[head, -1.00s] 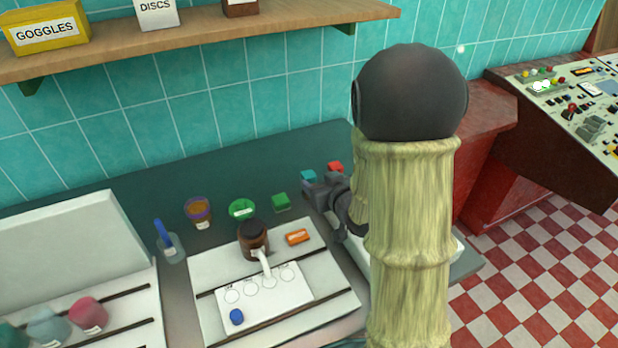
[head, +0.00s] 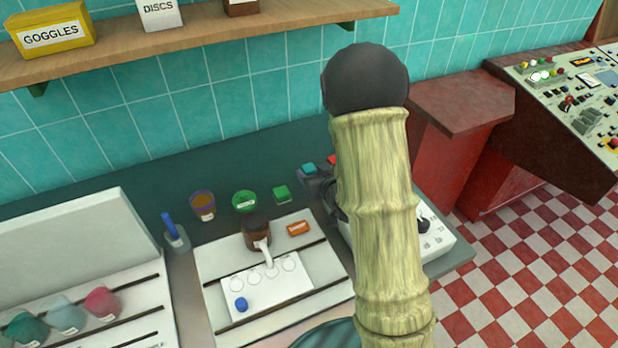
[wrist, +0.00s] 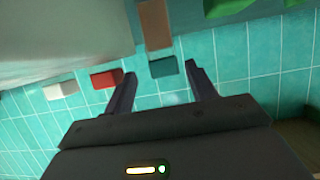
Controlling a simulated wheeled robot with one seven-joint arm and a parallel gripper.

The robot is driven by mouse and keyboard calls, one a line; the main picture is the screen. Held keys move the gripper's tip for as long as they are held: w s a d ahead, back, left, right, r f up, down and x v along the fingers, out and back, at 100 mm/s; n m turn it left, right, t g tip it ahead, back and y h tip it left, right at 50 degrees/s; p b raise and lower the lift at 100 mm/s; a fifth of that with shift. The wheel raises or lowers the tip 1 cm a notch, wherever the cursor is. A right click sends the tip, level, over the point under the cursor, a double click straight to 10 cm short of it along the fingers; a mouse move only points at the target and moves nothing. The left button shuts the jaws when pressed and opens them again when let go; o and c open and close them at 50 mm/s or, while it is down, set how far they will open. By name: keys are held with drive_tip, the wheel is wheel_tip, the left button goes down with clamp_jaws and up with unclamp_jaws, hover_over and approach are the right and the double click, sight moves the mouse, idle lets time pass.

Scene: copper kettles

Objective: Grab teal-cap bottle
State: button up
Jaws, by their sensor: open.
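The teal-cap bottle shows in the head view as a teal cap (head: 308,169) at the back of the counter, its body mostly hidden. In the wrist view, which looks upside down, its teal cap (wrist: 164,67) and brown body (wrist: 154,24) appear between my gripper's fingers. My gripper (wrist: 160,72) is open and empty, one finger to each side of the cap in the picture. I cannot tell how far the bottle is beyond the fingertips. In the head view my gripper (head: 316,180) is beside the teal cap, largely hidden by my arm.
A red cap (wrist: 106,79) and a white cap (wrist: 60,89) are close by. A green block-like item (head: 282,193) and a green round container (head: 244,201) stand left of my gripper. A white panel device (head: 435,235) is at right. The tiled wall is behind.

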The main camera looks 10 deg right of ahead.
sight(306, 167)
drive_tip(key=x, duration=0.3)
drive_tip(key=p+x, duration=0.1)
drive_tip(key=x, duration=0.1)
drive_tip(key=shift+s+a+f, duration=0.1)
drive_tip(key=shift+a, duration=0.2)
drive_tip(key=c, duration=1.1)
